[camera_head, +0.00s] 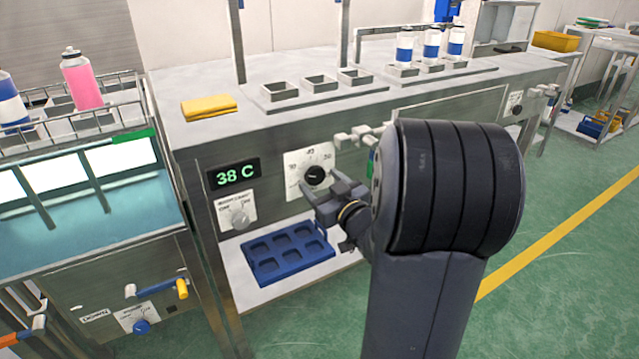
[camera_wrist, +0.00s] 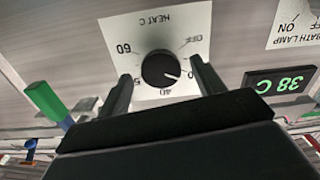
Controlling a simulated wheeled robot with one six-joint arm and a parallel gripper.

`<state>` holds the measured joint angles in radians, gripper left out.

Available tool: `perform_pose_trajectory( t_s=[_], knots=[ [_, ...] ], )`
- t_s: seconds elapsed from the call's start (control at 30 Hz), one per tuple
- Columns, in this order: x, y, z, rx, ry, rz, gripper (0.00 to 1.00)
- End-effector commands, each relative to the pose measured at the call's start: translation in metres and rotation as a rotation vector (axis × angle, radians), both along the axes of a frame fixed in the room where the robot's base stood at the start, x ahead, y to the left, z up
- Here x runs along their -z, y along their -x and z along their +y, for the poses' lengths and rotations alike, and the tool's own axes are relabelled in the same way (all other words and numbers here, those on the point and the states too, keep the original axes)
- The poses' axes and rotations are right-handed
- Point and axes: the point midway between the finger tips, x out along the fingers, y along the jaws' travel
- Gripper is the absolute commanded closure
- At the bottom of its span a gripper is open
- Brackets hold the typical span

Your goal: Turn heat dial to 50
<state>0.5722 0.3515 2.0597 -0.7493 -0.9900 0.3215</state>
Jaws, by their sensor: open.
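The heat dial is a black round knob (camera_head: 316,175) on a white plate on the metal bench front. The green display (camera_head: 234,174) reads 38 C, also in the wrist view (camera_wrist: 280,84). My gripper (camera_head: 323,182) is open in front of the dial. In the wrist view my gripper (camera_wrist: 164,88) has one finger on each side of the knob, with gaps; contact is not visible.
A bath lamp switch (camera_head: 239,215) sits below the display. A blue tray (camera_head: 288,254) lies on the shelf beneath the dial. A green piece (camera_wrist: 46,102) projects near my gripper in the wrist view. A yellow cloth (camera_head: 209,107) lies on the bench top.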

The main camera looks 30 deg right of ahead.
Motion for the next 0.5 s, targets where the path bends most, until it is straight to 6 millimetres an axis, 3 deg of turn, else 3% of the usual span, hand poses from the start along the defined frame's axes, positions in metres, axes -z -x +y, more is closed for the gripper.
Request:
perform_pose_trajectory(
  t_s=[0.2, 0.5],
  knots=[
    [0.000, -0.016, 0.001, 0.001, 0.000, -0.001, 0.36],
    [0.000, -0.017, 0.000, 0.001, 0.000, 0.000, 0.38]
  ],
)
